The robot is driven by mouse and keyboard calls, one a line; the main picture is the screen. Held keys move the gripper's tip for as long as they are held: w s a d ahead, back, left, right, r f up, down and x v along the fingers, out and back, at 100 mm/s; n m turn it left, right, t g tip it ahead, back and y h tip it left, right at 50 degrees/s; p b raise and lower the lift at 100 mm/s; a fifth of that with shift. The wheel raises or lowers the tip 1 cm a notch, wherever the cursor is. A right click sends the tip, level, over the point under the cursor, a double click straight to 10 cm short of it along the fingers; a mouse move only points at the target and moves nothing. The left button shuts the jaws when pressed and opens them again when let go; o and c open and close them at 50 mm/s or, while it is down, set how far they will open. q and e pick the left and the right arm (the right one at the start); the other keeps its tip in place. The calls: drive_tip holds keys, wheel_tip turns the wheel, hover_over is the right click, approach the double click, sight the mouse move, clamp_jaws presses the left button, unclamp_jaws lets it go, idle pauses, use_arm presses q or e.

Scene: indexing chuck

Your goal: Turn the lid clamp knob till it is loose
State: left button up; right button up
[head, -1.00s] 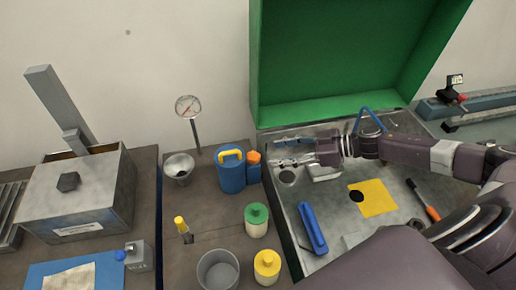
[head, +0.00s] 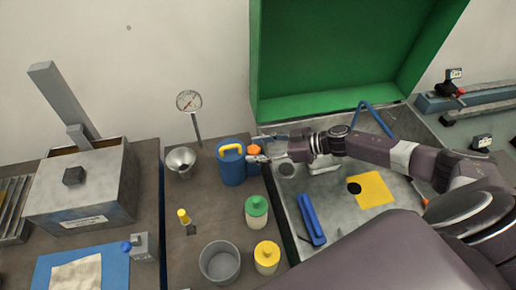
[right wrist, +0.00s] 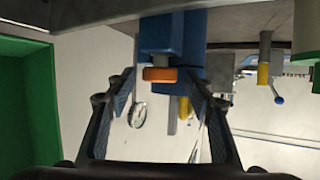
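An orange knob (head: 254,149) stands on a blue block beside the blue canister (head: 231,170) with the yellow handle; I take it for the clamp knob. My right gripper (head: 262,158) is right beside it in the head view. In the right wrist view the knob (right wrist: 160,74) shows between the open fingers of the right gripper (right wrist: 158,82), with gaps on both sides. The fingers are not closed on it. My left gripper is in neither view now.
A grey box with a dark knob (head: 73,175) stands left. A metal funnel (head: 180,162), dial gauge (head: 189,101), green-capped jar (head: 256,212), yellow-capped jar (head: 266,258) and grey pot (head: 220,263) are nearby. A green open cover (head: 345,50) rises behind the metal tray.

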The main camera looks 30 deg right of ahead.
drive_tip(key=c, duration=1.1)
drive_tip(key=shift+o, duration=0.2)
drive_tip(key=shift+f+n+g+y+b, duration=0.1)
drive_tip(key=shift+n+g+y+b, duration=0.2)
drive_tip(key=shift+b, duration=0.2)
drive_tip(key=n+g+y+b, duration=0.1)
drive_tip(key=n+g+b, duration=0.1)
drive_tip(key=b, duration=0.4)
drive_tip(key=n+g+b, duration=0.3)
drive_tip(key=b, duration=0.3)
drive_tip(key=w+n+g+y+b, duration=0.1)
drive_tip(key=n+g+b, duration=0.1)
drive_tip(key=b, duration=0.4)
drive_tip(key=shift+d+f+n+g+y+b, duration=0.15)
drive_tip(key=shift+n+g+y+b, duration=0.2)
drive_tip(key=shift+g, duration=0.45)
drive_tip(key=shift+n+g+b, duration=0.35)
drive_tip(key=shift+g+b, duration=0.05)
drive_tip(key=shift+b, duration=0.45)
drive_tip(key=shift+r, duration=0.2)
drive_tip(key=o, duration=1.1)
